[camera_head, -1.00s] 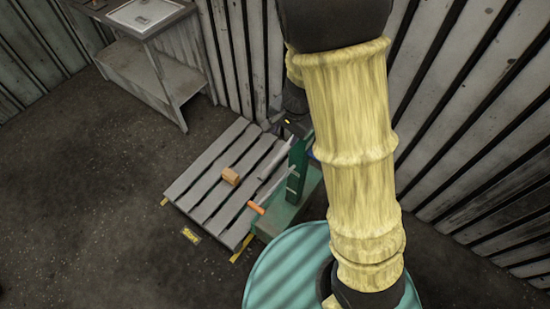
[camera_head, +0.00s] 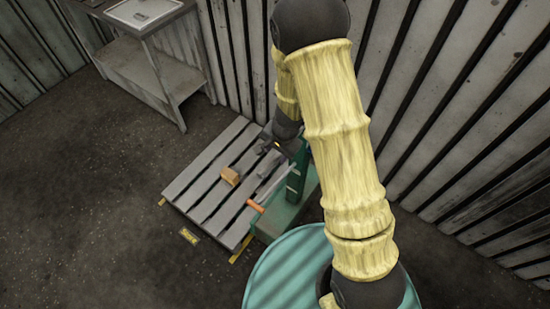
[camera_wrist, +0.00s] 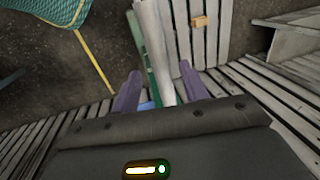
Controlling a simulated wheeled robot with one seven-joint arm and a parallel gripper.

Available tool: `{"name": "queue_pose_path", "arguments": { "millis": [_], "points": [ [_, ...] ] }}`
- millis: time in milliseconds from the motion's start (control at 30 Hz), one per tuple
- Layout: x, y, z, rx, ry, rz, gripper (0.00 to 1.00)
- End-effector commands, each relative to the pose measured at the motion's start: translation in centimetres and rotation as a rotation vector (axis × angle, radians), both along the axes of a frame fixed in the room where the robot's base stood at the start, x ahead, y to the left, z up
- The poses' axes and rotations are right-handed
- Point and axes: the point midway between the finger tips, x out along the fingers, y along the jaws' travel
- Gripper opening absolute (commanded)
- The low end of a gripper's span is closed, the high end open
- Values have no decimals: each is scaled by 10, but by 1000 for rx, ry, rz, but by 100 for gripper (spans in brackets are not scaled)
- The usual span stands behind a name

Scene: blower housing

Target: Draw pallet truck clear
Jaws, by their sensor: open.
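A green body (camera_head: 285,217) with a green upright post (camera_head: 299,178) stands at the right edge of the grey slatted pallet (camera_head: 195,172); it appears to be the pallet truck. A pale bar (camera_head: 274,182) with an orange end (camera_head: 256,207) slants beside the post. My gripper (camera_head: 264,147) is open near the top of the post, above the pallet's far right corner. In the wrist view, the pale bar (camera_wrist: 154,45) passes between the two purple fingers (camera_wrist: 158,88); contact cannot be told. My arm hides part of the green body and post.
A wooden block (camera_head: 230,176) lies on the pallet. A grey workbench (camera_head: 150,65) stands at the back left, and corrugated walls (camera_head: 460,110) close the back and right. The left floor is clear.

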Motion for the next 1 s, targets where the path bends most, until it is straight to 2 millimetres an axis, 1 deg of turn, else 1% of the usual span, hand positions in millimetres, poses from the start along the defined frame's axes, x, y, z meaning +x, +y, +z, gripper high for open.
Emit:
{"name": "queue_pose_path", "arguments": {
  "millis": [33,100,200,500,533,600,667,700,733,767,1000],
  "points": [
    [1,1,-12,1,1,-1,44],
    [2,3,-20,1,1,0,44],
    [4,4,-26,0,-1,0,44],
    [4,4,-27,1,-1,0,44],
    [4,4,-27,1,-1,0,42],
    [4,4,-27,1,-1,0,29],
    [4,4,-27,1,-1,0,17],
    [4,4,-27,1,-1,0,9],
    [4,4,-27,1,-1,0,3],
    [4,4,-27,1,-1,0,0],
    [4,4,-27,1,-1,0,0]
  ]
}}
